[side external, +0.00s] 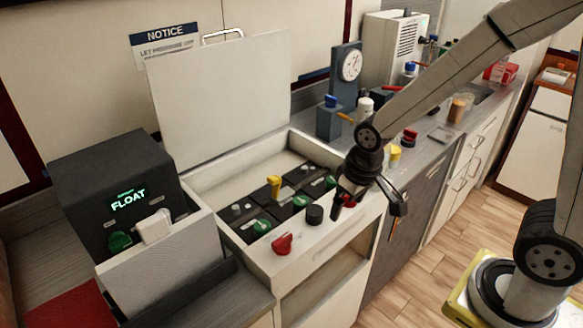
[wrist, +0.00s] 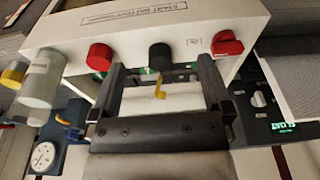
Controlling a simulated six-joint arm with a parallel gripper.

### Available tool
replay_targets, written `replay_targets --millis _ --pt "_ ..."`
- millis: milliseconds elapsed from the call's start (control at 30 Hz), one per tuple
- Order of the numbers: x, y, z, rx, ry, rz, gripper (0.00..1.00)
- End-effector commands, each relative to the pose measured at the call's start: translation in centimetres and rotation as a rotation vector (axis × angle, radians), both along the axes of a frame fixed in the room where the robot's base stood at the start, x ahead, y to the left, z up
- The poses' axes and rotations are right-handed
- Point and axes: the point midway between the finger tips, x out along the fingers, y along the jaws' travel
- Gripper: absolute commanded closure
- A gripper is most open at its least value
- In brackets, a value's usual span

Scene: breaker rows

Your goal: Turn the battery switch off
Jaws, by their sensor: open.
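On the front of the open white cabinet (side external: 300,262) sit a red knob (side external: 282,243) at the left and a black knob (side external: 314,214). A second red knob (side external: 349,201) shows partly behind my gripper (side external: 371,206). In the wrist view, seen upside down, the panel has a red knob (wrist: 100,55), a black knob (wrist: 160,57) and another red knob (wrist: 226,45). Which one is the battery switch I cannot tell; the lettering is too blurred. My gripper (wrist: 161,68) is open and empty. Its fingers appear either side of the black knob, apart from it.
Inside the cabinet are dark breaker blocks with green knobs (side external: 263,226) and a raised yellow lever (side external: 274,186). The white lid (side external: 220,95) stands open behind. A dark unit (side external: 115,190) reading FLOAT is at the left. A gauge stand (side external: 347,75) and bottles crowd the counter.

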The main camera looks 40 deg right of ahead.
Motion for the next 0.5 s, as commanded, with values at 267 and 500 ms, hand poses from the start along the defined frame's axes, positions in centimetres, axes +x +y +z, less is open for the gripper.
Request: replay_targets --millis 267,500 --pt "5.2 5.7 -0.3 0.002 0.098 0.008 0.0" --pt "7.6 9.8 -0.7 -0.011 0.158 0.003 0.0"
